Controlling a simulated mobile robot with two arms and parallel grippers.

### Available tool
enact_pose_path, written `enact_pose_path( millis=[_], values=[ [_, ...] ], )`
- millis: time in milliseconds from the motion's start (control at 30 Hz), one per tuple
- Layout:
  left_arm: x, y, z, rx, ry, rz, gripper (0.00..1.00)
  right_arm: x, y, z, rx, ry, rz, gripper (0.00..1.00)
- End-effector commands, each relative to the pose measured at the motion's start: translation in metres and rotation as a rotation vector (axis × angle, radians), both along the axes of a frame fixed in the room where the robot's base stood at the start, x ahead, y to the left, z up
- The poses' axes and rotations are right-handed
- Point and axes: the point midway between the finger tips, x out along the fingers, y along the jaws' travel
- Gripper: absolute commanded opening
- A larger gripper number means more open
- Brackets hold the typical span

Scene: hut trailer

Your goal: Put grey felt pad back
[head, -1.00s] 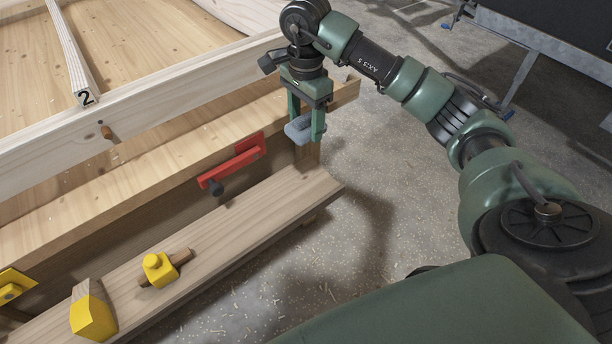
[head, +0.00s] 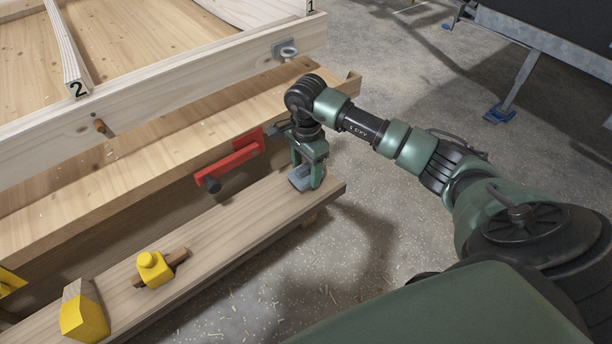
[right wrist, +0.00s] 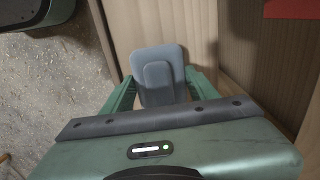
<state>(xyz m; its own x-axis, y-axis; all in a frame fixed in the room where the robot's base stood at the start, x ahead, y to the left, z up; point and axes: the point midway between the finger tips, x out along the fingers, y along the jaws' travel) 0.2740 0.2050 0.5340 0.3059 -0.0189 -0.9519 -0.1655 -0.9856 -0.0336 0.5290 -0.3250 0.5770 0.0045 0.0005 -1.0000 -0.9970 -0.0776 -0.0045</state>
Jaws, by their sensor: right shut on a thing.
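The grey felt pad (head: 300,181) is between the fingers of my right gripper (head: 306,182), at the right end of the low wooden shelf (head: 240,220). In the right wrist view the pad (right wrist: 160,72) shows as a blue-grey rounded block with a raised middle, with a green finger on each side. My right gripper (right wrist: 160,90) is shut on it and points down over the shelf board. I cannot tell whether the pad touches the board. My left gripper is not in view.
A red clamp (head: 232,163) is fixed to the bench side, left of my gripper. A yellow-headed tool (head: 153,268) and a yellow-ended wooden block (head: 84,315) lie further left on the shelf. A metal fitting (head: 286,50) is on the frame beam behind.

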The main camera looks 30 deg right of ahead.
Motion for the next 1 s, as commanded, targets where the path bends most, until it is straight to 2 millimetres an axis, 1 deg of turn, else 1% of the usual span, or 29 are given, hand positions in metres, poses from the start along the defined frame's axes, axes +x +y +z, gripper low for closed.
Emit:
enact_pose_path(
  millis=[33,133,367,500,533,567,600,900,1000],
  values=[
    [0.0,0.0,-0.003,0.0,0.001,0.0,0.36,-0.001,0.001,-0.012,0.002,0.002,-0.001,0.2],
    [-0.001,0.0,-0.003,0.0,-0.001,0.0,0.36,0.0,0.0,-0.023,0.001,0.002,0.0,0.2],
    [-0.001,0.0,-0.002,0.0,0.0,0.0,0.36,0.0,0.0,-0.023,0.0,0.0,0.001,0.2],
    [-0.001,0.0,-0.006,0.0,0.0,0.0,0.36,0.0,0.0,-0.027,0.0,-0.001,0.001,0.2],
    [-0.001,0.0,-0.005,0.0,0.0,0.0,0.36,0.0,0.0,-0.027,0.0,-0.001,0.001,0.61],
    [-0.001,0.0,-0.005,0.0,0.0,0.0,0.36,0.0,0.0,-0.026,0.001,-0.001,0.001,0.69],
    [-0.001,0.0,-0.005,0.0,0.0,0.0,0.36,0.0,0.0,-0.026,0.001,0.0,0.001,0.8],
    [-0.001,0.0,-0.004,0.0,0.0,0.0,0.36,0.0,0.0,-0.026,0.001,0.0,0.001,0.8],
    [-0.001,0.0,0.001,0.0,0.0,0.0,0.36,0.0,0.0,-0.02,0.0,0.0,0.001,0.8]
  ],
)
